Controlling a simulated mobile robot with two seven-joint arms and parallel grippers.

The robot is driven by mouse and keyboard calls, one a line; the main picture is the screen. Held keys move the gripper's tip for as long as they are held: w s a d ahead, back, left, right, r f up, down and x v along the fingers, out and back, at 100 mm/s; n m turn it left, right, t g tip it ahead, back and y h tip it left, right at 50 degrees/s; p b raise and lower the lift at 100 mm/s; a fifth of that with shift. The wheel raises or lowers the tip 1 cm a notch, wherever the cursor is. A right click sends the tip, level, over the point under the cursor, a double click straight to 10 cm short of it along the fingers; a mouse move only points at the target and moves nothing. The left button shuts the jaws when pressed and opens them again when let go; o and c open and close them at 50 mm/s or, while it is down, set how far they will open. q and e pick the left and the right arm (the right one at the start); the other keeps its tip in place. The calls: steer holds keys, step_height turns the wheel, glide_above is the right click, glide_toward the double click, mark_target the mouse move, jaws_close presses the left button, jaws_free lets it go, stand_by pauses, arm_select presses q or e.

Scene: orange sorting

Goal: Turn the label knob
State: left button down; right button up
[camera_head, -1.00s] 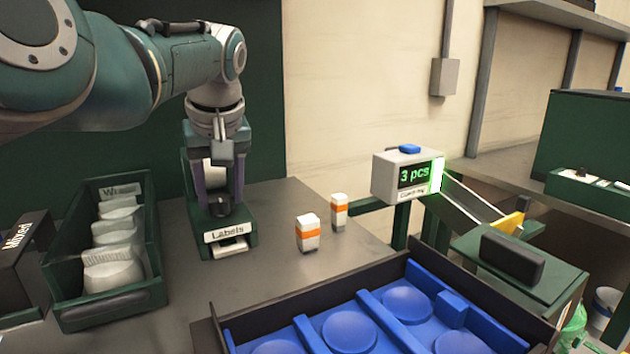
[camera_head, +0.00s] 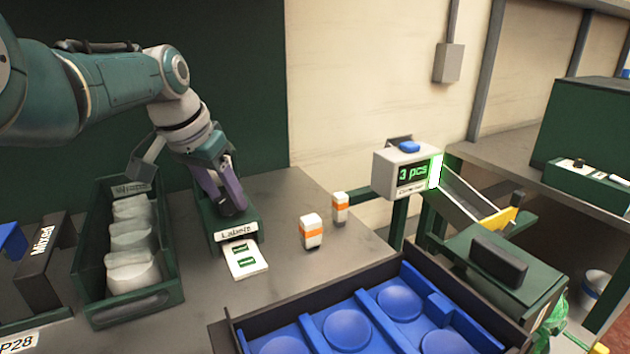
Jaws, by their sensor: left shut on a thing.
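The green label dispenser (camera_head: 252,222) stands on the grey bench and carries a white "Labels" plate on its front. A white label strip (camera_head: 246,262) with green prints sticks out below that plate onto the bench. My left gripper (camera_head: 232,208), with purple fingers, reaches down onto the dispenser's top, tilted to the right. It is shut at the dark knob, which is mostly hidden by the fingers. My right gripper is not in the head view.
A green bin (camera_head: 178,290) with white net bags stands left of the dispenser. Two small white-and-orange boxes (camera_head: 311,236) stand right of it. A blue moulded tray (camera_head: 350,325) lies in front, and a "3 pcs" counter (camera_head: 392,172) stands at the right.

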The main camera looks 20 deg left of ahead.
mark_target(229, 198)
arm_select(q)
steer(key=m+b, duration=0.1)
steer(key=b, duration=0.1)
steer(key=m+h+b, duration=0.1)
steer(key=m+b, duration=0.2)
steer(key=b, duration=0.1)
steer(key=shift+a+f+m+h+b, duration=0.15)
steer(key=shift+f+m+h+b, duration=0.15)
steer(key=shift+m+h+b, duration=0.1)
steer(key=shift+r+m+g+b, duration=0.25)
steer(key=shift+m+g+b, duration=0.25)
steer(key=shift+b, duration=0.6)
steer(key=shift+c, duration=1.5)
jaws_free()
steer(key=p+v, duration=0.3)
steer(key=p, duration=0.1)
steer(key=shift+r, duration=0.25)
steer(key=p+v, duration=0.1)
steer(key=v, duration=0.5)
steer(key=shift+s+a+r, duration=0.2)
steer(key=shift+s+a, duration=0.05)
